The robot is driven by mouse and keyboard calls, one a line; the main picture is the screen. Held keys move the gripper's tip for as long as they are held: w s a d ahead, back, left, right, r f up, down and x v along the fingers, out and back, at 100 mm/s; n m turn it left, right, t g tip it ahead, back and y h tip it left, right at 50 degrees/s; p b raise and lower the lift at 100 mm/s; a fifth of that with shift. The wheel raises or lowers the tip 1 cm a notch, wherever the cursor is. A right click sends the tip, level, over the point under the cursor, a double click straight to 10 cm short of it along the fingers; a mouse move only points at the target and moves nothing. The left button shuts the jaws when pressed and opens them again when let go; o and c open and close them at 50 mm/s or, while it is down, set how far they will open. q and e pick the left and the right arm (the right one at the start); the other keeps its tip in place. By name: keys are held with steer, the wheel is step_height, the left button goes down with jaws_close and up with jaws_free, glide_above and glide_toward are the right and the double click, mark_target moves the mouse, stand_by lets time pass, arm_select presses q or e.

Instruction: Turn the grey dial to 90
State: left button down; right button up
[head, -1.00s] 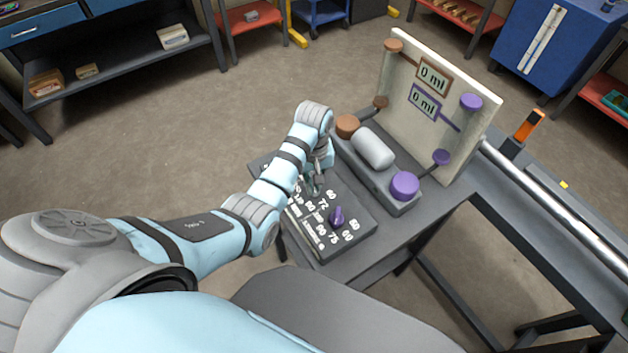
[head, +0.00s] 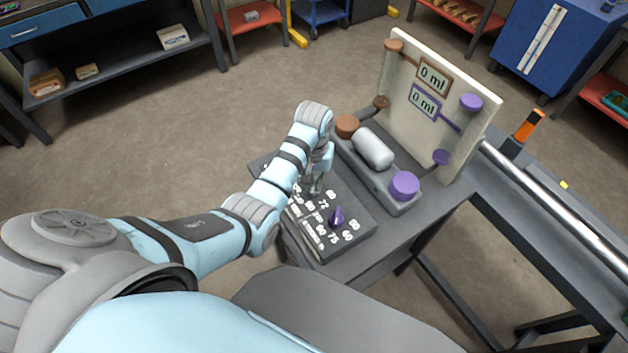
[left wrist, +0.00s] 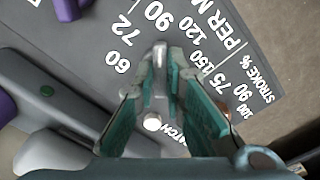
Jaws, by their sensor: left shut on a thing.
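The grey dial (left wrist: 154,85) stands on the dark panel between my left gripper's teal-lined fingers in the left wrist view. Its narrow upper end lies just under the printed 90, with 72 and 120 on either side. In the head view, my left gripper (head: 316,187) reaches down onto the dark control box (head: 358,222) and largely hides the grey dial. The left gripper is shut on the dial. My right gripper is not in view.
A purple dial (head: 337,217) stands on the same box, close to my gripper. Behind is a pump unit with a grey cylinder (head: 373,149), a purple cap (head: 404,185) and an upright board (head: 440,110) whose displays read 0 ml. The bench edge is near.

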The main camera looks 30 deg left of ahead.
arm_select(q)
steer(key=c, duration=1.7)
jaws_free()
steer(key=shift+o, duration=0.2)
